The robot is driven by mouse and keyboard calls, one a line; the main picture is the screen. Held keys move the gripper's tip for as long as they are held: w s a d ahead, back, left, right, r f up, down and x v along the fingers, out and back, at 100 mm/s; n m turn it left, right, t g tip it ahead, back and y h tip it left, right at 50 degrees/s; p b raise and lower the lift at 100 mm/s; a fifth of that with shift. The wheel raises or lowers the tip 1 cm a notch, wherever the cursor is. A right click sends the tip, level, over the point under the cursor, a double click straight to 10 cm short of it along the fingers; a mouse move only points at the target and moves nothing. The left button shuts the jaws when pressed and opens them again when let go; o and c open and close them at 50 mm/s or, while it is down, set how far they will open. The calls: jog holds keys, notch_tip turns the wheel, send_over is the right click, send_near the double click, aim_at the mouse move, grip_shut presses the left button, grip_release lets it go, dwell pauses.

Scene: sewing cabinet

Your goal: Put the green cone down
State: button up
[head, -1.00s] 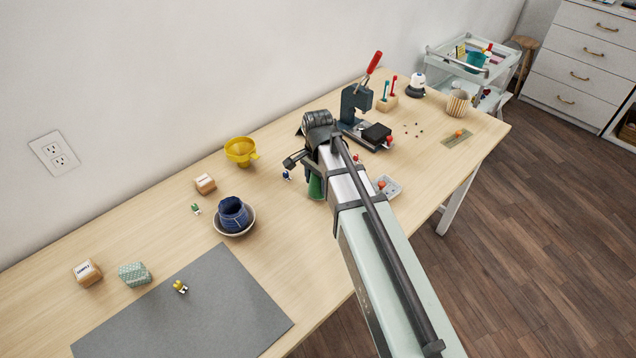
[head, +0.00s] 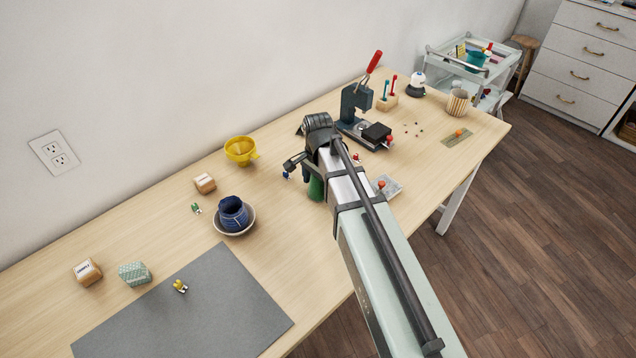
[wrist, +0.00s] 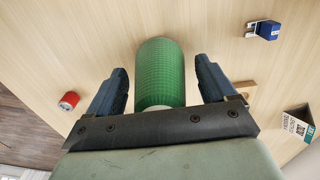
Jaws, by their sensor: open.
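The green cone (wrist: 160,72) shows in the wrist view as a green ribbed body between my two fingers, with a pale end near the palm. My gripper (wrist: 160,82) is open around it, with a gap on each side. In the head view the cone (head: 316,188) is partly hidden behind my arm and appears to stand on the wooden table (head: 160,235). My gripper (head: 309,172) is mostly hidden there by my own wrist.
A small blue item (wrist: 264,29) and a red item (wrist: 69,100) lie beside the cone. A press with a red handle (head: 356,100) stands behind my arm.

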notch_tip(320, 180, up, 12)
jog(key=shift+r, duration=0.15)
dwell(0.6)
dwell(0.4)
